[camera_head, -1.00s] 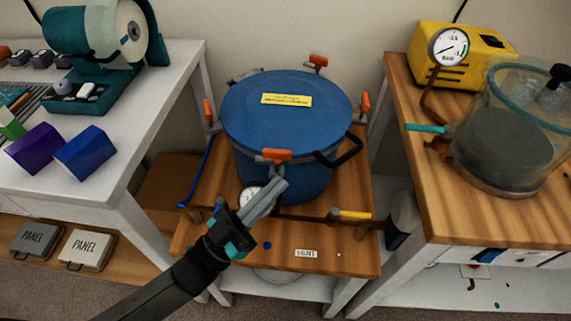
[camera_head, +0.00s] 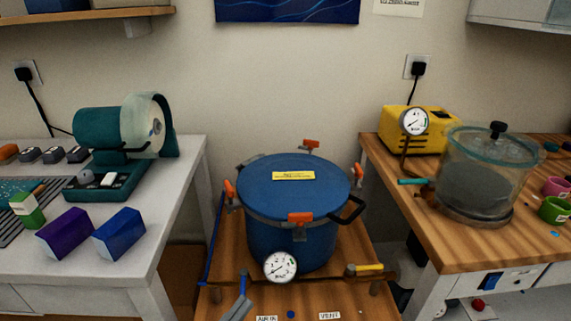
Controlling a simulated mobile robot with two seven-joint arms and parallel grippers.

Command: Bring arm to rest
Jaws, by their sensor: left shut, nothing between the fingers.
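My left gripper (camera_head: 239,301) shows only by its grey fingers at the bottom edge of the head view. They are shut with nothing between them, over the front left of the low wooden stand (camera_head: 345,303). The rest of the left arm is out of frame. My right gripper is not in view. The blue pressure pot (camera_head: 290,240) stands on the stand behind the fingers, its lid on and orange-handled clamps (camera_head: 300,218) around the rim. A gauge (camera_head: 280,266) sits at its front, with a yellow-handled valve (camera_head: 366,267) to the right.
On the left white table (camera_head: 145,250) are a teal machine (camera_head: 110,140) and purple (camera_head: 65,233) and blue (camera_head: 119,233) blocks. On the right wooden bench (camera_head: 420,230) are a yellow pump (camera_head: 430,125) and a clear chamber (camera_head: 485,170). A shelf (camera_head: 90,20) hangs upper left.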

